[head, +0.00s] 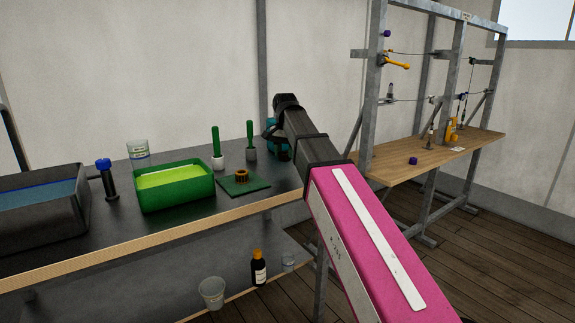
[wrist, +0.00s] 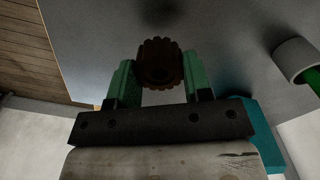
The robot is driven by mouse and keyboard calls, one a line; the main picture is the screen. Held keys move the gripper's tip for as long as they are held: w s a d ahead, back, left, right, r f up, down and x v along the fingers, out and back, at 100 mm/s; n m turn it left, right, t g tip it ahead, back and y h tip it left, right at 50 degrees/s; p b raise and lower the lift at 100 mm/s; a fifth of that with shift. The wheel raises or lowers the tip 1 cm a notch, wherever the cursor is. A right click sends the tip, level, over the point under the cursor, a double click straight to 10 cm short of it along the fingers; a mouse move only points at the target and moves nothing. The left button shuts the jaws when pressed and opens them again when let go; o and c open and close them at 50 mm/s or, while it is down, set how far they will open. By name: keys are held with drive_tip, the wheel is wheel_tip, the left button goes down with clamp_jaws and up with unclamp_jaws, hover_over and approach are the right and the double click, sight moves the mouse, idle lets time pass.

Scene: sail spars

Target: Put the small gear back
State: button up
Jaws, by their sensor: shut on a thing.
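My gripper (wrist: 160,72) is shut on a dark brown toothed gear (wrist: 160,60), which shows between its green fingers in the wrist view. The gear is held over the dark grey bench top; its height is hard to tell. In the head view the fingers and held gear are hidden behind my arm, near the bench's right end. Another brown gear-like ring (head: 242,176) rests on a green mat (head: 262,184) on the bench, left of my arm.
The grey bench (head: 120,215) carries a green tray (head: 175,201) of yellow-green liquid, a dark basin (head: 40,232) and two green-handled brushes (head: 216,150) (head: 250,145). A teal object (head: 271,127) is beside my arm's end. A metal frame with a wooden shelf (head: 400,165) stands right.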

sight(288, 172)
drive_tip(key=shift+d+f, duration=0.35)
drive_tip(key=shift+d, duration=0.1)
drive_tip(key=shift+f, duration=1.95)
drive_tip(key=o, duration=1)
drive_tip(key=shift+f, duration=0.1)
drive_tip(key=shift+c, duration=0.2)
wheel_tip(288, 172, up, 11)
drive_tip(key=shift+w+r, duration=0.1)
drive_tip(key=shift+r, duration=0.55)
